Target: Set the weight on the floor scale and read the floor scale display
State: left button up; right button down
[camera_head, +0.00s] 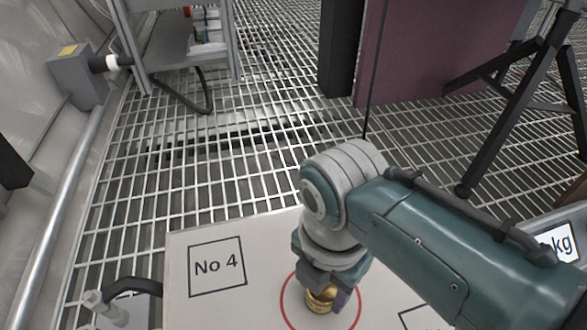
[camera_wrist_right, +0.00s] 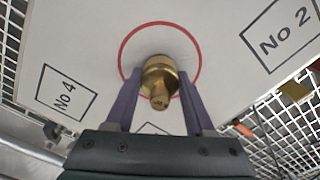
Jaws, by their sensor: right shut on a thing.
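A brass weight (camera_head: 321,299) is held in my right gripper (camera_head: 330,283), whose fingers are closed around it. In the right wrist view the weight (camera_wrist_right: 160,82) sits between the two purple-grey fingers, over the inside of a red circle on a pale board (camera_head: 195,300). I cannot tell whether its underside touches the board. The board has printed squares, with "No 4" and "No 2" readable. At the right edge a grey box carries a white display (camera_head: 560,242) reading "kg"; the figure before it is mostly hidden by my right arm. My left gripper is not in view.
The floor is open steel grating (camera_head: 200,180). A metal shelf (camera_head: 180,40) stands at the back left, a purple panel (camera_head: 450,50) at the back, and a black tripod stand (camera_head: 510,95) at the right. A grey fitting with a black hose (camera_head: 130,287) is beside the board's left edge.

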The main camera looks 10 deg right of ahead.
jog(key=shift+w+f, duration=0.1)
jog(key=shift+f, duration=0.05)
jog(key=shift+c, duration=1.3)
grip_release()
